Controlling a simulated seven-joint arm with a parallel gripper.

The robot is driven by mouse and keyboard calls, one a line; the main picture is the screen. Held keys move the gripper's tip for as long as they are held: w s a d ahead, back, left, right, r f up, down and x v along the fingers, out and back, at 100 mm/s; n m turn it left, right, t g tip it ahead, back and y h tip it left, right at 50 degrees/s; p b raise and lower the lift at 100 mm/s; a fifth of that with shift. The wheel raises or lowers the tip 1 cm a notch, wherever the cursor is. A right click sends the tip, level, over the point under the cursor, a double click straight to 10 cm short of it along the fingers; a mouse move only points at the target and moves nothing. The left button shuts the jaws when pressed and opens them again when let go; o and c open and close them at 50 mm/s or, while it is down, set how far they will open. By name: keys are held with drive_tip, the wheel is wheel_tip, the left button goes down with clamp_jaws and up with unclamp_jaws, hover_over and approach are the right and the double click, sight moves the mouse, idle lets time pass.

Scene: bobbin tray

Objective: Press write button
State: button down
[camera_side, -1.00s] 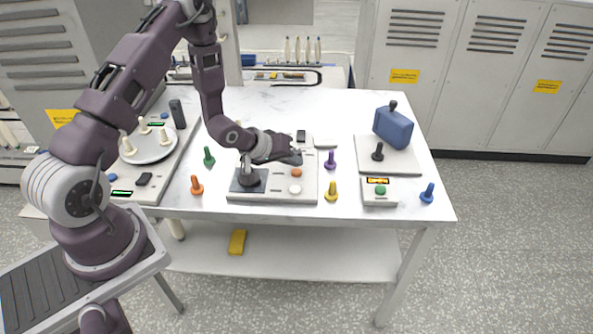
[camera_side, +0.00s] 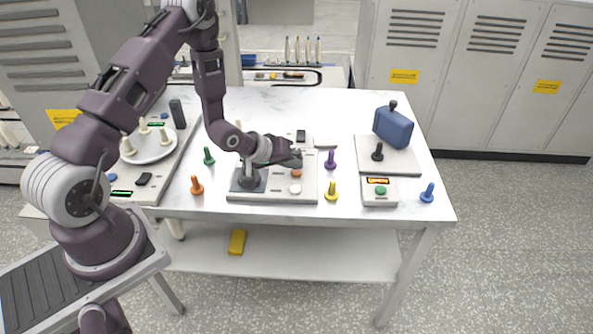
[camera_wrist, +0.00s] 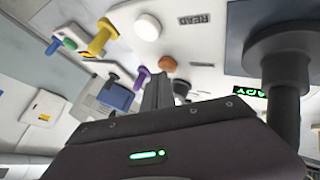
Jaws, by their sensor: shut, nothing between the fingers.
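A light grey control panel (camera_side: 310,192) lies in the middle of the table. An orange button (camera_side: 296,173) and a white button (camera_side: 295,189) sit near its right side. In the wrist view the white button (camera_wrist: 147,27) is beside a READ label (camera_wrist: 194,18). The orange button (camera_wrist: 167,63) is beside a small label I cannot read. My gripper (camera_side: 299,154) is shut and empty, just behind the orange button in the side view. Its fingers (camera_wrist: 157,92) show below that button in the wrist view, apart from it. No button is clearly labelled WRITE.
A dark post on a square base (camera_side: 248,182) stands on the panel's left. Purple (camera_side: 330,160), yellow (camera_side: 331,191), orange (camera_side: 196,186) and green (camera_side: 208,157) pegs stand around it. A small box with a green button (camera_side: 380,190) is at right.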

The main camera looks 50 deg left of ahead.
sight(294, 172)
drive_tip(key=shift+f, duration=0.25)
idle(0.6)
drive_tip(key=shift+r, duration=0.8)
drive_tip(key=shift+r, duration=0.1)
drive_tip(key=shift+r, duration=2.4)
